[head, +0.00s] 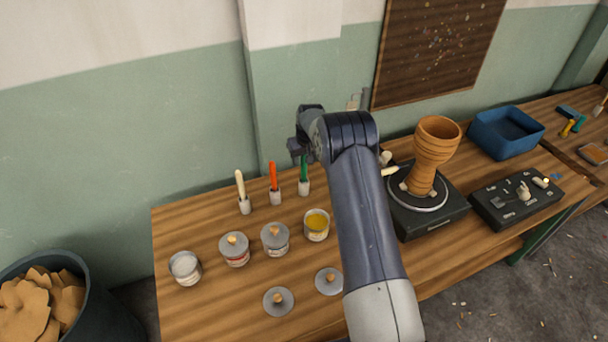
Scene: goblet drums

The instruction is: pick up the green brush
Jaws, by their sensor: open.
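The green brush (304,168) stands upright in a small light holder (304,188) near the back edge of the wooden table. Its upper end is close to my wrist in the picture, and part of it may be hidden there. My gripper (295,149) shows as a small dark shape at the end of my arm, just above and left of the green brush. It is open, and I see nothing held in it. Its fingertips are not clear, and I cannot tell its exact distance from the brush.
A red brush (273,176) and a cream brush (240,185) stand in holders to the left. Several cans, including an open yellow one (316,225), and loose lids (278,300) are in front. A clay goblet (432,155) stands on a turntable at right.

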